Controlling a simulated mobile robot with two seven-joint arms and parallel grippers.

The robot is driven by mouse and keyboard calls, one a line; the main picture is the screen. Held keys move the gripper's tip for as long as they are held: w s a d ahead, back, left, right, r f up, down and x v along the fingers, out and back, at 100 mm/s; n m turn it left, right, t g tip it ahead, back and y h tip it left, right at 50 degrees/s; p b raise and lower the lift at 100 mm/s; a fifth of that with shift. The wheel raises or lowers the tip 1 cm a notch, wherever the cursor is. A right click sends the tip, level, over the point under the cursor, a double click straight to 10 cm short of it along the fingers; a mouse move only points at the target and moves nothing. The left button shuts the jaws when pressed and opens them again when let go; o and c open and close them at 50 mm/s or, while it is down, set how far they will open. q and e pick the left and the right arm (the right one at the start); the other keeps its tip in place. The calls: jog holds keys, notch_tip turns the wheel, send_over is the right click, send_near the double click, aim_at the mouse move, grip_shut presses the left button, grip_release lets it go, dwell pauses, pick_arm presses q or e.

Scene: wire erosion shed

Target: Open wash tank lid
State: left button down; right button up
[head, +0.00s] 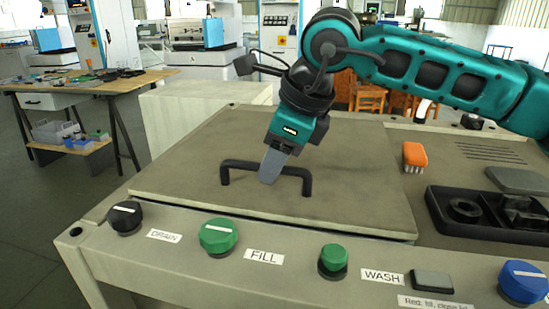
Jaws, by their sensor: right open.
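The wash tank lid (350,195) is a flat grey-beige panel lying closed on top of the tank. A black bar handle (235,165) stands up near its front edge. My right gripper (270,179) comes down from the upper right, with its fingers at the middle of the handle bar. The fingers are seen nearly edge-on and hide part of the bar; I cannot tell whether they touch it. The right gripper is open. My left gripper is not in view.
The front panel has a black knob (124,217), green FILL knob (218,236), green button (333,260) and blue knob (522,283). Right of the lid lie an orange brush (414,155) and a black tray (437,212) of parts. A workbench (90,87) stands left.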

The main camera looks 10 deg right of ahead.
jog(key=shift+c, duration=0.4)
grip_shut()
